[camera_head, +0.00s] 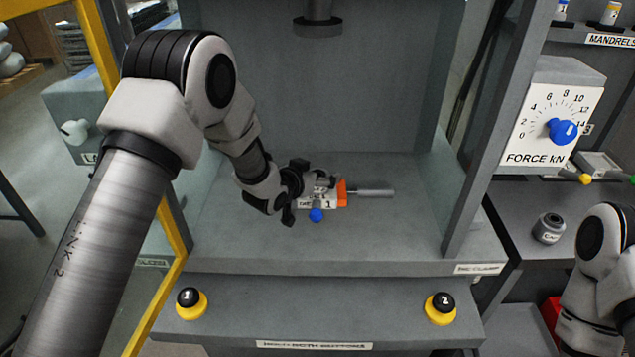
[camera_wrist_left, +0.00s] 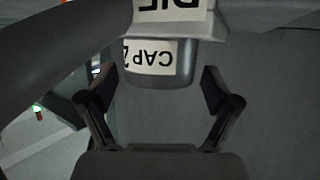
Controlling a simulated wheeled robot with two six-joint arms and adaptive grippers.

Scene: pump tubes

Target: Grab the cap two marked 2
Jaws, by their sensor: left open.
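The cap two (camera_wrist_left: 150,78) is a grey round cap with a white label reading "CAP" and a partly turned 2, upside down in the left wrist view. It sits against the end of a part labelled "DIE" (camera_wrist_left: 172,12). My left gripper (camera_wrist_left: 159,88) is open, with one finger on each side of the cap and visible gaps between. In the head view, the left gripper (camera_head: 294,190) is at the left end of the die (camera_head: 328,199), inside the press. The gripper hides the cap there. My right gripper is out of view.
The die has an orange part (camera_head: 342,193), a blue knob (camera_head: 316,215) and a silver rod (camera_head: 374,193) to its right. The press ram (camera_head: 318,27) hangs above. Another cap (camera_head: 548,228) stands on the right shelf. The press bed is clear around the die.

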